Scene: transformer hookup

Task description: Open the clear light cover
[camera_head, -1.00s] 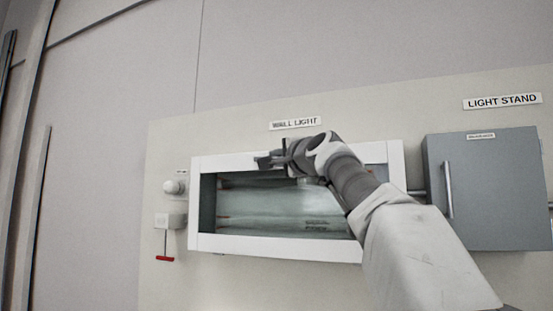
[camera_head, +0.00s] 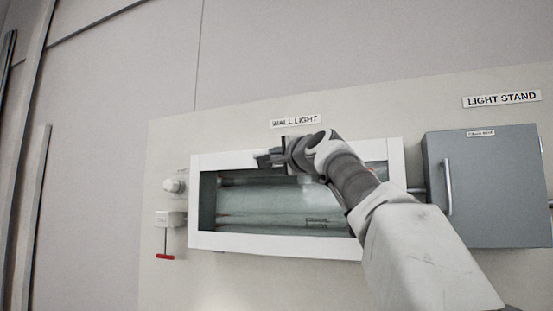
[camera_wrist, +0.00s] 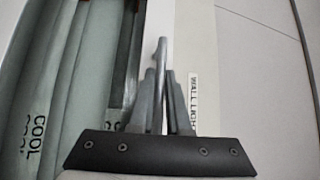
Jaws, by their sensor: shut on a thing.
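The wall light is a wide box with a white frame (camera_head: 215,241) under the WALL LIGHT label (camera_head: 295,121). The clear light cover (camera_head: 262,203) fills the frame, with greenish tubes visible behind it. My gripper (camera_head: 266,159) is at the frame's top edge, left of its middle, and my arm hides the right part of the cover. In the wrist view my gripper (camera_wrist: 162,92) is shut on a thin grey tab (camera_wrist: 160,56) beside the white frame edge (camera_wrist: 158,25). How the tab joins the cover is unclear. The cover looks closed.
A small white switch box with a red-ended lever (camera_head: 166,257) and a white bulb-like fitting (camera_head: 173,186) are to the left. The wall above is clear.

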